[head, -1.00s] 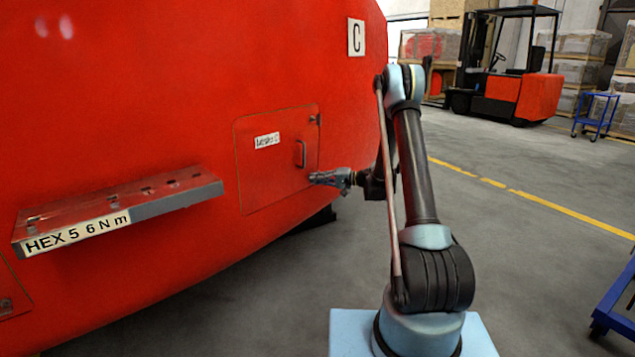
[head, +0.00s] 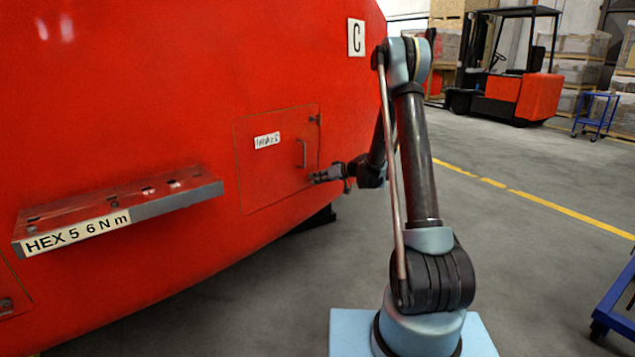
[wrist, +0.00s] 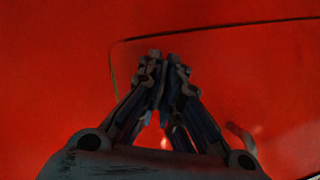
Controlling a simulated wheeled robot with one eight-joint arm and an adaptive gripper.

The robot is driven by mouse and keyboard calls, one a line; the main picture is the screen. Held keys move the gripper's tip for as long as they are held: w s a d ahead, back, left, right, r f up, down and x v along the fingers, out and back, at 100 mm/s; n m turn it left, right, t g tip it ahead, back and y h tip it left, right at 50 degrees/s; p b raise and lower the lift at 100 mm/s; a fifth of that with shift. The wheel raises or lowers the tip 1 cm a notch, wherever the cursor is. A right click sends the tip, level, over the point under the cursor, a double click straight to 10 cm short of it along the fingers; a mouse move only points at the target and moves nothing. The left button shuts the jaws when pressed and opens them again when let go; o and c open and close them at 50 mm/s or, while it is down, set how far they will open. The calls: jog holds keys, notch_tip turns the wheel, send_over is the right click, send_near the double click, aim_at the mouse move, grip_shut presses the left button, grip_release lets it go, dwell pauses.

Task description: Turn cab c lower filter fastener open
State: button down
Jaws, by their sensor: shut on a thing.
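My gripper (head: 315,178) is at the panel's lower right corner, where the lower fastener is hidden by the fingers. In the wrist view my gripper (wrist: 165,60) has its fingertips close together just inside the outlined corner of the panel (wrist: 215,60). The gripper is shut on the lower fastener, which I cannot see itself.
A handle (head: 304,153) stands out from the panel just above my gripper. A shelf marked HEX 5 6 N m (head: 178,200) juts out at the left. A forklift (head: 510,80) and a blue cart (head: 618,300) stand to the right. The floor between is clear.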

jog(key=shift+n+t+h, duration=0.8)
jog(key=shift+n+t, duration=0.1)
jog(key=shift+n, duration=0.3)
jog(key=shift+w, duration=0.1)
jog(key=shift+d, duration=0.1)
jog(key=c, duration=1.8)
grip_release()
jog(key=shift+f, duration=0.1)
jog(key=v, duration=1.1)
jog(key=shift+s+d+r, duration=0.2)
jog(key=shift+s+r, duration=0.05)
jog(key=shift+s, duration=0.05)
jog(key=shift+s, duration=0.1)
